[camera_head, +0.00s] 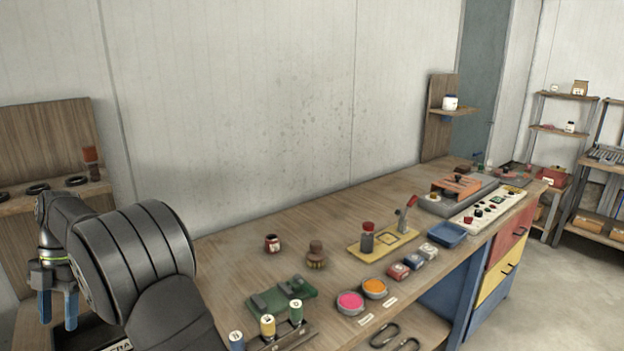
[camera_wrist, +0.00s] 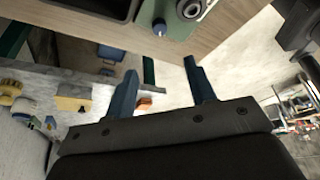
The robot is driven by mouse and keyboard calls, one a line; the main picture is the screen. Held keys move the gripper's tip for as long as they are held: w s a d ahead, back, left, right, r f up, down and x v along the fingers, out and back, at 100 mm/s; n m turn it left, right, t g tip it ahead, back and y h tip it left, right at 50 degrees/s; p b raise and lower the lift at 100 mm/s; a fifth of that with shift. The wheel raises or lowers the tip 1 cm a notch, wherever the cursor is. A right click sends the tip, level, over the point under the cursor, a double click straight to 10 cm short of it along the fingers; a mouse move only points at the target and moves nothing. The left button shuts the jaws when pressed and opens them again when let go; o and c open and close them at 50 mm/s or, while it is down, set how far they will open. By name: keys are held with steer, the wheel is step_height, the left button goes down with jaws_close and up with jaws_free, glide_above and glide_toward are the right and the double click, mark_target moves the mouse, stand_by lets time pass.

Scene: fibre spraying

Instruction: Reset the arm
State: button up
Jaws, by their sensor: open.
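My gripper (camera_head: 58,308) is at the lower left in the head view, with its blue fingers pointing down. The fingers are apart and nothing is between them. The dark arm link behind it is mine and covers the near left part of the scene. In the wrist view my gripper (camera_wrist: 163,92) shows two dark blue fingers spread wide, with only floor and distant things seen between them. The gripper is left of the wooden workbench (camera_head: 300,225) and touches nothing that I can see.
On the bench are a green block tool (camera_head: 282,295), several thread spools (camera_head: 267,326), pink (camera_head: 350,302) and orange (camera_head: 374,288) pots, a yellow tray (camera_head: 383,246) with a bottle, and a blue tray (camera_head: 447,235). A wooden shelf (camera_head: 50,140) with black rings stands behind my gripper.

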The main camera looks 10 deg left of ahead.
steer(key=x, duration=1.7)
steer(key=shift+a+r, duration=0.1)
steer(key=shift+s, duration=0.1)
steer(key=m+y, duration=0.1)
steer(key=m, duration=0.3)
steer(key=shift+y, duration=0.4)
steer(key=m, duration=0.1)
steer(key=m+y, duration=0.1)
steer(key=m, duration=0.1)
steer(key=m+t, duration=0.1)
steer(key=shift+d+m, duration=0.25)
steer(key=shift+m, duration=0.15)
steer(key=m+t, duration=0.1)
steer(key=m, duration=0.1)
steer(key=m+y, duration=0.1)
steer(key=m, duration=0.1)
steer(key=shift+s+m+t, duration=0.15)
steer(key=shift+m+t, duration=0.15)
steer(key=shift+t, duration=0.1)
steer(key=shift+s+m+t+y, duration=0.15)
steer(key=shift+m+t, duration=0.3)
steer(key=shift+m, duration=0.75)
steer(key=shift+m+t+y, duration=0.25)
steer(key=shift+m+t, duration=0.2)
steer(key=shift+m, duration=0.75)
